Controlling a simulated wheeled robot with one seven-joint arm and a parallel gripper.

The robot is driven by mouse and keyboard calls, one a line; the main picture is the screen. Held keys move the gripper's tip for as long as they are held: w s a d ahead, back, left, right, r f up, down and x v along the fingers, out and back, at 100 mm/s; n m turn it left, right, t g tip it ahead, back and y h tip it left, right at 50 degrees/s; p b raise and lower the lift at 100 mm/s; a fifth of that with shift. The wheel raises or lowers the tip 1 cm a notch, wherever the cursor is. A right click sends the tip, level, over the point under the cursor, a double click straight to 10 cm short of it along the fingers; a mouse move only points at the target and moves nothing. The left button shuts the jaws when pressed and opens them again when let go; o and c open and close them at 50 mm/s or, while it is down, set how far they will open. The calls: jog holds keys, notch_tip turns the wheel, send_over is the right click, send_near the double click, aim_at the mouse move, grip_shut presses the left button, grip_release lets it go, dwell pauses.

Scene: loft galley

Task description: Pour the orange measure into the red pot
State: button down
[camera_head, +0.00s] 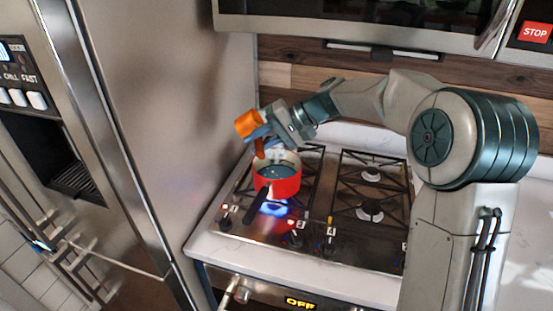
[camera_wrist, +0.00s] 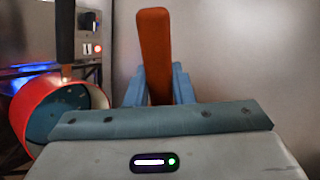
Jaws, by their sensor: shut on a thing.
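The red pot (camera_head: 285,187) stands on the left front burner, with its dark handle (camera_head: 257,206) toward the front. Its inside looks dark blue-grey. My gripper (camera_head: 258,134) is above the pot's back left rim. It is shut on the orange measure (camera_head: 246,122). A darker orange part of the measure points down below the fingers, toward the pot. In the wrist view the orange measure (camera_wrist: 154,45) shows as a long piece between the blue fingers (camera_wrist: 155,88). The pot (camera_wrist: 25,104) is at the left there, its opening partly in view. I cannot see into the measure.
A blue flame (camera_head: 275,209) burns under the pot. The right burners (camera_head: 370,208) are empty. A tall steel fridge (camera_head: 170,110) stands close on the left. A microwave (camera_head: 370,22) hangs above, and a wooden backsplash (camera_head: 300,78) is behind.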

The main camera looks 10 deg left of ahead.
jog(key=shift+w+d+r+g+y+b, duration=0.1)
jog(key=shift+d+g+y+b, duration=0.1)
jog(key=shift+y+b, duration=0.55)
jog(key=shift+d+r+g+y+b, duration=0.1)
jog(key=shift+d+y+b, duration=0.1)
jog(key=shift+y+b, duration=0.5)
dwell(0.5)
jog(key=shift+w+d+y+b, duration=0.2)
jog(key=shift+d+y+b, duration=0.25)
jog(key=shift+d+y, duration=0.45)
dwell(0.4)
jog(key=shift+w+d+g+y+b, duration=0.1)
jog(key=shift+d+g+y+b, duration=0.2)
jog(key=shift+y+b, duration=0.85)
jog(key=shift+w+d+g+y+b, duration=0.15)
jog(key=shift+d+y+b, duration=0.2)
jog(key=shift+y+b, duration=0.8)
jog(key=shift+s+d+g+y+b, duration=0.1)
jog(key=shift+d+g+y+b, duration=0.35)
jog(key=shift+b, duration=1.25)
dwell(0.8)
